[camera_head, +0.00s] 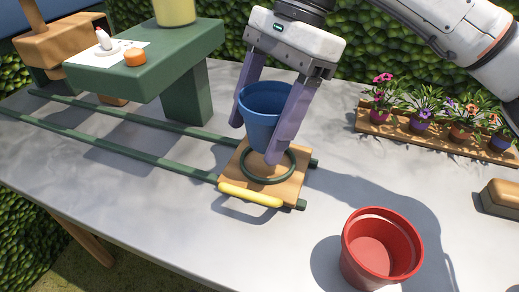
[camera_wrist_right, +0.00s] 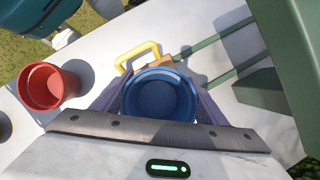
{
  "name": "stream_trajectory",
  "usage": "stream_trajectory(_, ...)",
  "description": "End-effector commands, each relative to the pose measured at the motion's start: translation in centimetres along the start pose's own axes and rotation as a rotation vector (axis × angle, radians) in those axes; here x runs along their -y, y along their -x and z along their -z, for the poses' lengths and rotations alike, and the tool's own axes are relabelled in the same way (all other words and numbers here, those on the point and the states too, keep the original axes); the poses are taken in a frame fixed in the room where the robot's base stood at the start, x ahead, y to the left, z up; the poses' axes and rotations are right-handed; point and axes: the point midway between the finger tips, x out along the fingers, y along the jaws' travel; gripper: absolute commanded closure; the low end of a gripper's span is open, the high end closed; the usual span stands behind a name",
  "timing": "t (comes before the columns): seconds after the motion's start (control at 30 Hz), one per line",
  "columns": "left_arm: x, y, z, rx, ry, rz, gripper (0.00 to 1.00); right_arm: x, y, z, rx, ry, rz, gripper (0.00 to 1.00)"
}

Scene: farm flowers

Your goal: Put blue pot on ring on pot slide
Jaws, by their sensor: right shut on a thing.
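The blue pot (camera_head: 262,112) is upright between the purple fingers of my right gripper (camera_head: 258,130), which is shut on it. In the head view the pot is over the rear part of the dark green ring (camera_head: 290,168) on the wooden pot slide (camera_head: 236,166); I cannot tell whether it touches. The slide has a yellow handle (camera_head: 250,195) and sits at the near end of two green rails (camera_head: 130,158). In the right wrist view the blue pot (camera_wrist_right: 160,95) fills the space between the fingers, and the yellow handle (camera_wrist_right: 137,54) shows beyond it. My left gripper is not in view.
An empty red pot (camera_head: 381,252) stands at the front right. A wooden rack (camera_head: 432,140) of several potted flowers is at the right. A green stand (camera_head: 188,50) with a white card and orange knob rises over the rails at the back left.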

Motion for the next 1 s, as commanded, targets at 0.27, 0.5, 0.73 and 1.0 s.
stream_trajectory(0.27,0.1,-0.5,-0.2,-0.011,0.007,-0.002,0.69,0.0,-3.8,1.6,0.000,0.002,-0.002,0.56)
stream_trajectory(0.5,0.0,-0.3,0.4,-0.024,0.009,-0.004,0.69,0.0,-4.5,1.9,0.000,0.003,0.001,0.56)
stream_trajectory(0.73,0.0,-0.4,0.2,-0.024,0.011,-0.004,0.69,0.0,-4.8,2.0,0.000,0.002,0.000,0.32)
stream_trajectory(1.0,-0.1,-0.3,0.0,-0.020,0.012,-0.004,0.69,0.0,-4.7,2.0,0.000,0.002,0.000,0.15)
